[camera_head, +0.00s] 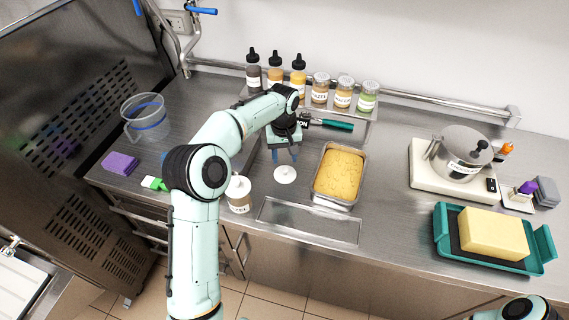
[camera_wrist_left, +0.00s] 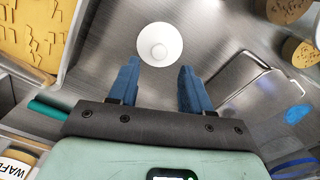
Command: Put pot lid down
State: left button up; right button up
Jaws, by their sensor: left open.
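The pot lid is a small white disc (camera_head: 285,174) with a knob. It lies flat on the metal surface, left of the yellow-filled pan. It also shows in the left wrist view (camera_wrist_left: 160,44), just beyond the fingertips. My left gripper (camera_head: 284,155) is above and just behind the lid, pointing down. Its blue fingers (camera_wrist_left: 158,75) are apart with nothing between them. A small white labelled pot (camera_head: 239,197) stands to the left of the lid, near the counter's front edge. My right gripper is out of view; only part of that arm shows at bottom right.
A metal pan of yellow food (camera_head: 339,174) stands close right of the lid. Bottles and jars (camera_head: 320,88) line the back. A clear jug (camera_head: 145,118) and purple sponge (camera_head: 120,163) are left. A metal pot (camera_head: 461,155) and teal tray (camera_head: 442,235) are right.

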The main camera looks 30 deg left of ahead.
aim_at(284, 169)
pick_arm(q)
notch_tip(284, 169, up, 6)
jog(key=shift+f+p, duration=0.2)
jog(key=shift+p, duration=0.15)
jog(key=shift+f, duration=0.1)
